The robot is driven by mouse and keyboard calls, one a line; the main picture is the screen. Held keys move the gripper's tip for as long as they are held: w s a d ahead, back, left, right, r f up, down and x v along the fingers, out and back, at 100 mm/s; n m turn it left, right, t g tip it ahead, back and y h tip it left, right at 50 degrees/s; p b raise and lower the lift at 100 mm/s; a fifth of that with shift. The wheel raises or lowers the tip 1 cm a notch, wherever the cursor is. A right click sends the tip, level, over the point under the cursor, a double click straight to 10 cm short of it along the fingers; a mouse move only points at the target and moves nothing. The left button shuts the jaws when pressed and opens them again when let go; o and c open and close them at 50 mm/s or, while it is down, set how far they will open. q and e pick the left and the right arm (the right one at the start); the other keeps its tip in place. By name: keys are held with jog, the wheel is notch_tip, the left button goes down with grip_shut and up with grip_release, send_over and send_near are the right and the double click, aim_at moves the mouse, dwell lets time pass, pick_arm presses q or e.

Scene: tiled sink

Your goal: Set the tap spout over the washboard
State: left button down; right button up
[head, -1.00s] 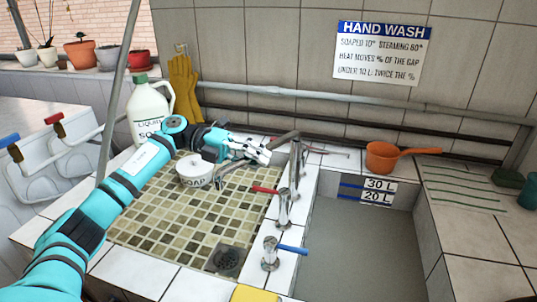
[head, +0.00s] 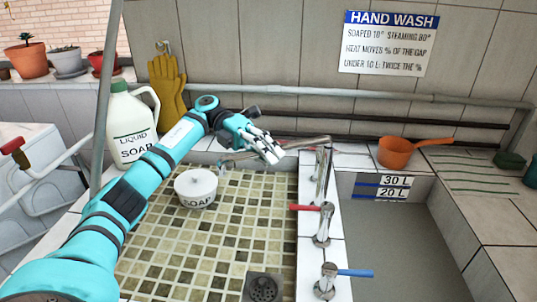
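The metal tap spout (head: 290,147) reaches left from the top of the tap column (head: 322,175), over the back of the tiled left basin (head: 225,250). Its bent tip (head: 225,164) is behind the white soap pot (head: 196,187). The likely washboard is the tiled slab with green lines (head: 465,172) at the far right, beyond the grey right basin (head: 395,245); the spout points away from it. My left gripper (head: 270,149) is at the spout's middle and hides part of it; contact and finger opening are unclear. My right gripper is out of view.
A red-handled tap (head: 322,222) and a blue-handled tap (head: 328,280) stand on the divider. An orange dipper (head: 397,152) sits behind the right basin. A soap jug (head: 130,125) stands back left. Pipes (head: 370,97) run along the wall.

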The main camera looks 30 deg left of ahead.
pick_arm(q)
jog(key=shift+w+a+r, duration=0.15)
jog(key=shift+r, duration=0.2)
jog(key=c, duration=2)
grip_release()
jog(key=o, duration=0.7)
jog(key=shift+w+a+f, duration=0.1)
jog(key=shift+w+f, duration=0.05)
jog(key=shift+f, duration=0.05)
jog(key=shift+o, duration=0.6)
